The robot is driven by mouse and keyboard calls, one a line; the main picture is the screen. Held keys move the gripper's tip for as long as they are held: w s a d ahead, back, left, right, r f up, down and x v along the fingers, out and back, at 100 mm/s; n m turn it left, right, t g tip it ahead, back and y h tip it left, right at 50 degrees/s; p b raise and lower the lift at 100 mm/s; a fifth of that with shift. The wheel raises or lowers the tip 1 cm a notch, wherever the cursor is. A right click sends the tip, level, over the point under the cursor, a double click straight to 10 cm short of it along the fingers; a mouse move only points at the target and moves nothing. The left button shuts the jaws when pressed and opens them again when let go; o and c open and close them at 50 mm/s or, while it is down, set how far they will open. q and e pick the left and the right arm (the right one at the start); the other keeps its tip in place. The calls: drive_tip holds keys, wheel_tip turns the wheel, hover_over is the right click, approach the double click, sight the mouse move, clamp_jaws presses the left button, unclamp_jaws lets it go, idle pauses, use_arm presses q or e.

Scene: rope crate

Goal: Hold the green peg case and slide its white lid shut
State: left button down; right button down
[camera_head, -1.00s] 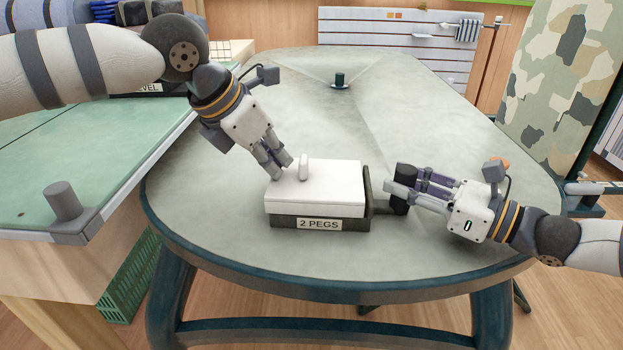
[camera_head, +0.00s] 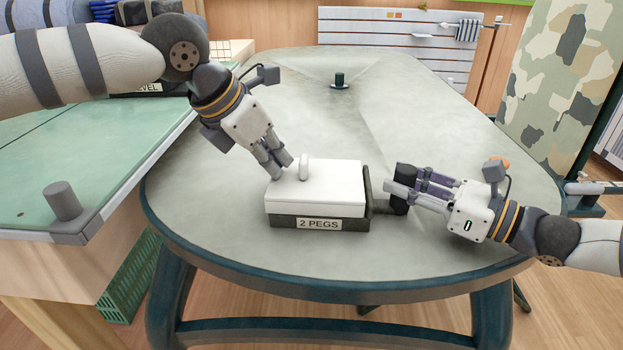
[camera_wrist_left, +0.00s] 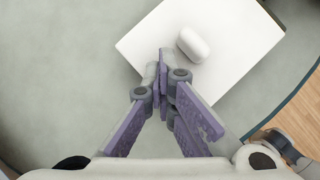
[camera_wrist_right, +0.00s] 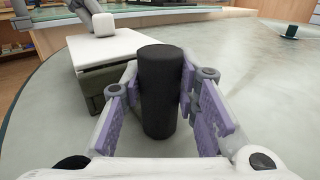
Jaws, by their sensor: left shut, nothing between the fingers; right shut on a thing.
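The peg case (camera_head: 279,221), a dark green-black box labelled "2 PEGS", sits on the grey table. Its white lid (camera_head: 335,195) covers the top and reaches close to the dark right end wall. The lid's left edge lies about even with the case's left end. A white knob (camera_head: 304,167) stands near the lid's back left. My left gripper (camera_head: 282,170) is shut and empty, its tips just left of the knob; contact is unclear. In the left wrist view the tips (camera_wrist_left: 163,62) overlap the lid (camera_wrist_left: 235,65). My right gripper (camera_head: 397,190) is shut on the case's black upright handle (camera_wrist_right: 160,95).
A green-topped bench (camera_head: 95,170) with a grey post (camera_head: 63,200) adjoins on the left. A small dark green object (camera_head: 339,80) stands far back on the table (camera_head: 240,240). The table between it and the case is clear.

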use_arm(q)
drive_tip(key=shift+s+f, duration=0.2)
drive_tip(key=shift+f, duration=0.55)
use_arm(e)
drive_tip(key=shift+r, duration=0.1)
use_arm(q)
drive_tip(key=shift+r, duration=0.15)
drive_tip(key=shift+w+a+r, duration=0.1)
drive_tip(key=shift+w+r, duration=0.05)
drive_tip(key=shift+r, duration=0.3)
use_arm(e)
drive_tip(key=shift+w, duration=0.15)
use_arm(q)
drive_tip(key=shift+r, duration=1.45)
drive_tip(key=r, duration=0.1)
drive_tip(key=a+r, duration=0.1)
drive_tip(key=r, duration=0.1)
drive_tip(key=shift+w+r, duration=0.1)
drive_tip(key=shift+r, duration=0.15)
use_arm(e)
drive_tip(key=shift+f, duration=0.2)
